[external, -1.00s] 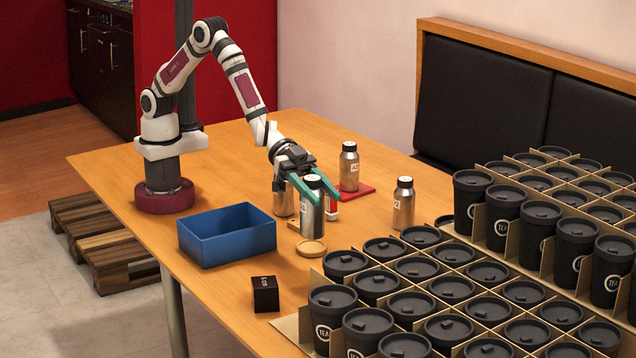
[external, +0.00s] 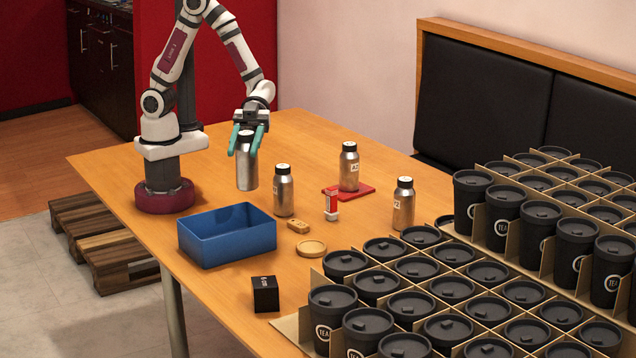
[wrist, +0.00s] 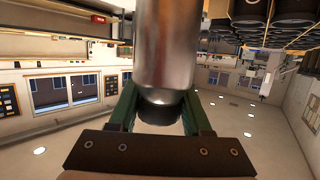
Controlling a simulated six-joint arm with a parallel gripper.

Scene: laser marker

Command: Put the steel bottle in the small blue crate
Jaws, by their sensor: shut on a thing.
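My gripper (external: 243,152) is shut on a steel bottle (external: 247,173) near its black cap. The bottle hangs roughly upright, just behind the small blue crate (external: 215,251) in the external view, and appears raised above the table. The crate is open at the top and its visible inside looks empty. In the wrist view, the bottle (wrist: 168,45) fills the upper middle between my green fingers (wrist: 160,112). Other steel bottles stand to the right: one (external: 284,192) near the crate, one (external: 349,168) on a red mat, one (external: 404,206) farther right.
Black cups in cardboard dividers (external: 450,280) fill the table's right side.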

